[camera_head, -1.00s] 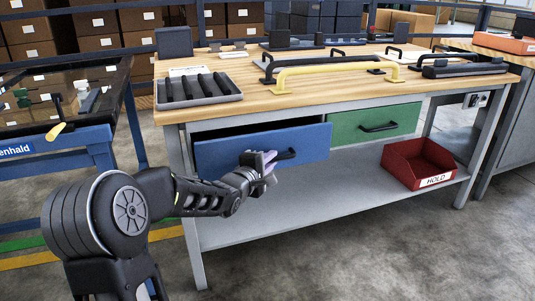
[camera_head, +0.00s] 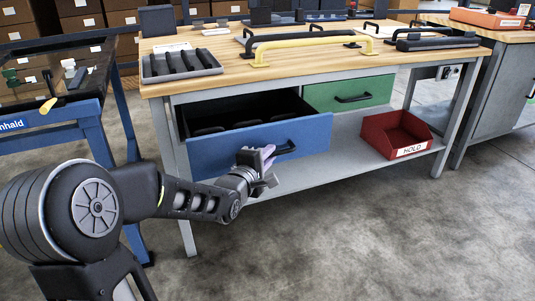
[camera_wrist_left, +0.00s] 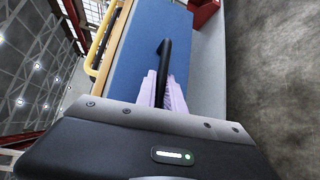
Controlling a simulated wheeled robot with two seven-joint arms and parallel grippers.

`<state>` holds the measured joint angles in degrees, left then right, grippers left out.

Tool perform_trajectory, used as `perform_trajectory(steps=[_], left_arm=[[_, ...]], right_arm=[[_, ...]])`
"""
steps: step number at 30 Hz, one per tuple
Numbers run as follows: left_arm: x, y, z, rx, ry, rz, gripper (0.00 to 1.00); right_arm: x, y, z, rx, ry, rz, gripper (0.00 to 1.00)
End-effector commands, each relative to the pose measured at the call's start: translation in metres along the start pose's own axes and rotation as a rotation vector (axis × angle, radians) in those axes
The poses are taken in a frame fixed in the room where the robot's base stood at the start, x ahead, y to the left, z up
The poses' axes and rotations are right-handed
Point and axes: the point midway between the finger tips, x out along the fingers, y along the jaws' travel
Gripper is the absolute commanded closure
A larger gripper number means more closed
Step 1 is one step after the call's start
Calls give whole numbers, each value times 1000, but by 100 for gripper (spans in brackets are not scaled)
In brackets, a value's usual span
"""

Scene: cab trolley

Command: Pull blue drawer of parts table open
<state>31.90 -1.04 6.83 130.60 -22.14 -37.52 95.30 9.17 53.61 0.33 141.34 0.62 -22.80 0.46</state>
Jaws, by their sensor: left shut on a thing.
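The blue drawer (camera_head: 225,152) of the parts table (camera_head: 300,65) stands pulled out, and dark parts show inside it. Its black handle (camera_head: 287,148) is on the drawer front. My left gripper (camera_head: 266,157) is at the left part of this handle and shut on it. In the left wrist view the pale fingers (camera_wrist_left: 163,90) close around the black handle (camera_wrist_left: 166,55), with the blue drawer front (camera_wrist_left: 140,45) behind. My right gripper is in neither view.
A closed green drawer (camera_head: 325,94) is to the right of the blue one. A red HOLD bin (camera_head: 385,140) sits on the lower shelf. A grey tray (camera_head: 200,70) and a yellow handle bar (camera_head: 310,42) lie on the tabletop. A blue trolley (camera_head: 60,125) stands at the left. The floor in front is clear.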

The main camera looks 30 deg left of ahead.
Motion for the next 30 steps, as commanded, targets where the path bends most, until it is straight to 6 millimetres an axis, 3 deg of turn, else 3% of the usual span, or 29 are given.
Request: perform_trajectory(steps=[5,6,13,23,30], left_arm=[[0,-1,0,-1,1,-2,100],[0,-1,-1,-1,1,-2,84],[0,0,0,-1,0,-1,66],[-3,1,0,0,1,-1,66],[-34,3,0,1,1,0,66]], right_arm=[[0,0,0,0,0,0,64],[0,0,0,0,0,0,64],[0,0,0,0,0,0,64],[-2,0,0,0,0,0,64],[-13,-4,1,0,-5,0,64]])
